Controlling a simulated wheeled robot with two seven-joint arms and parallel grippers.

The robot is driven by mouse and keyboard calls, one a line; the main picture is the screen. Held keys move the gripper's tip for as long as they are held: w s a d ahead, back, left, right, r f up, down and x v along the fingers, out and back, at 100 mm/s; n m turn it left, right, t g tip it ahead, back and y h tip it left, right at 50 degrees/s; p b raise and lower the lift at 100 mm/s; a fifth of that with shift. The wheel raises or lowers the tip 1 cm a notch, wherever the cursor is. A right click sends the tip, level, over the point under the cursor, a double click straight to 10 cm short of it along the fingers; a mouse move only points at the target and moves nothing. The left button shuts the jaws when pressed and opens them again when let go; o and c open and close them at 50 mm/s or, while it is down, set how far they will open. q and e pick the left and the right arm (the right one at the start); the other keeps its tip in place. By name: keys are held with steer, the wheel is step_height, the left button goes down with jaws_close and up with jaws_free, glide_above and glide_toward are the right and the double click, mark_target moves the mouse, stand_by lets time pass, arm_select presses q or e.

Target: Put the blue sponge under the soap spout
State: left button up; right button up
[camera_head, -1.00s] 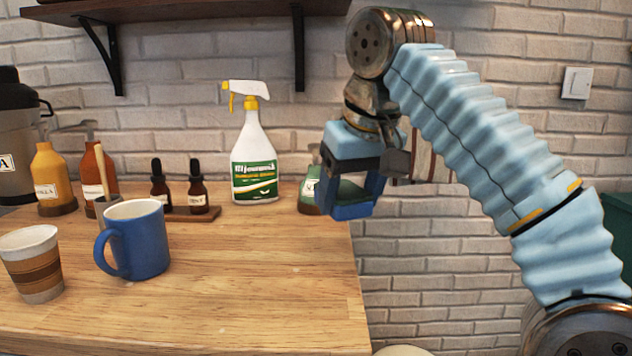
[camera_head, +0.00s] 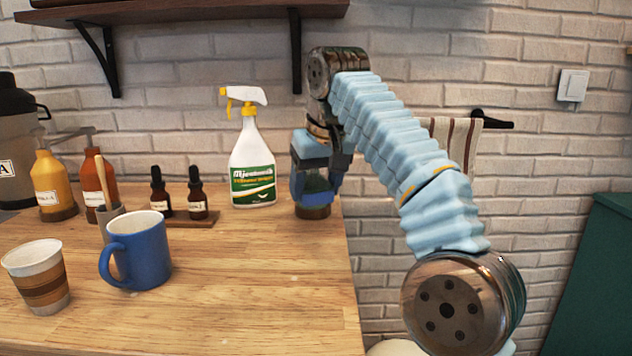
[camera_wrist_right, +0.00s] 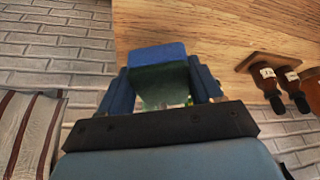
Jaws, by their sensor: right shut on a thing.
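My right gripper (camera_head: 314,190) is at the back right corner of the wooden counter, to the right of the white spray bottle. In the right wrist view its two blue fingers (camera_wrist_right: 160,88) are shut on a block with a blue face and a dark green face, the blue sponge (camera_wrist_right: 157,53). In the head view the sponge is hard to tell from the fingers. The soap bottle (camera_head: 313,212) is mostly hidden behind the gripper; only its dark base shows. I cannot see its spout, or whether the sponge touches it. My left gripper is out of view.
The white spray bottle (camera_head: 252,172) stands close to the gripper's left. Small dropper bottles (camera_head: 197,197), a blue mug (camera_head: 140,255) and a striped cup (camera_head: 38,275) are further left. The counter's right front (camera_head: 270,300) is clear. A shelf (camera_head: 200,10) hangs above.

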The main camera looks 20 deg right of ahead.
steer(key=shift+f, duration=0.1)
steer(key=shift+f+b, duration=0.45)
steer(key=shift+f, duration=0.05)
steer(key=o, duration=1.1)
steer(key=shift+r, duration=0.1)
